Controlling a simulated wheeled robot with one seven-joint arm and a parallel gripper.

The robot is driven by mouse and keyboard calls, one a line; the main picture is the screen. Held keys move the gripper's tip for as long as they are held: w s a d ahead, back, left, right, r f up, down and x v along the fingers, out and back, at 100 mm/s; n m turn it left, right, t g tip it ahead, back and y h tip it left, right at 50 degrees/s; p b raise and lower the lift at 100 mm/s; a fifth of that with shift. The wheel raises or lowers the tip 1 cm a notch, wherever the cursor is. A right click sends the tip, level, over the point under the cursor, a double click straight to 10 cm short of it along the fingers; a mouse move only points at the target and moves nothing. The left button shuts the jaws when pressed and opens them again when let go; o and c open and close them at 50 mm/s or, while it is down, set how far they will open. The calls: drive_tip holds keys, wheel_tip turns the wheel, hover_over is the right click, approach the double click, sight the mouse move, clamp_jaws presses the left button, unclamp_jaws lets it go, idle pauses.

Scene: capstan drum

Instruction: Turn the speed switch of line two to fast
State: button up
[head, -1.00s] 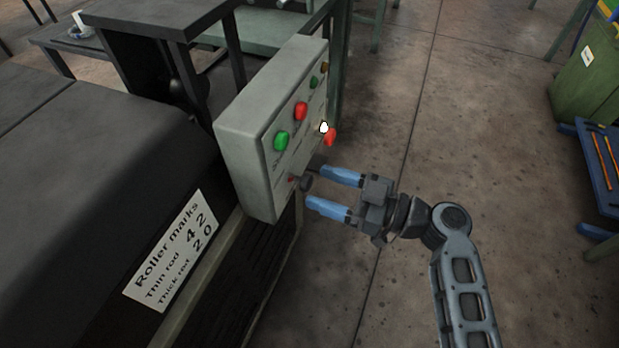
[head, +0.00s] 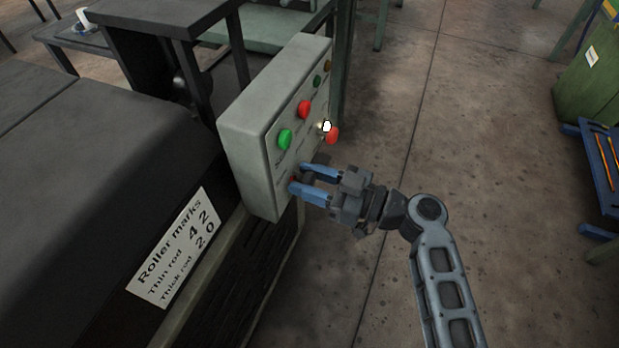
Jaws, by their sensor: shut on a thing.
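A grey control box (head: 245,150) stands beside the dark machine, with buttons and knobs on its right-hand face. My gripper (head: 297,178) is at the low near part of this face, with its blue fingers shut on a dark knob. The fingers mostly hide that knob, so its pointing direction cannot be read. A small red spot (head: 295,180) shows between the fingertips. Another dark knob (head: 321,158) sits just above the upper finger. The lettering on the face is too small to read, so I cannot tell which knob is marked for line two.
Above my gripper are a green button (head: 285,139), a red button (head: 305,109), another red button (head: 332,135) and a small white part (head: 326,126). A sign about roller marks (head: 175,248) is on the machine.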

drive_tip(key=c, duration=0.4)
drive_tip(key=shift+m, duration=0.4)
drive_tip(key=m+b, duration=0.1)
drive_tip(key=m, duration=0.1)
drive_tip(key=shift+f+m, duration=0.1)
drive_tip(key=shift+m, duration=0.3)
drive_tip(key=m, duration=0.4)
drive_tip(key=shift+m, duration=0.3)
drive_tip(key=m+p, duration=0.1)
drive_tip(key=m, duration=0.4)
drive_tip(key=shift+r+p, duration=0.2)
drive_tip(key=shift+p, duration=0.1)
drive_tip(key=m+p, duration=0.1)
drive_tip(key=m, duration=0.3)
drive_tip(key=shift+f+p, duration=0.1)
drive_tip(key=shift+p, duration=0.3)
drive_tip(key=shift+m, duration=0.5)
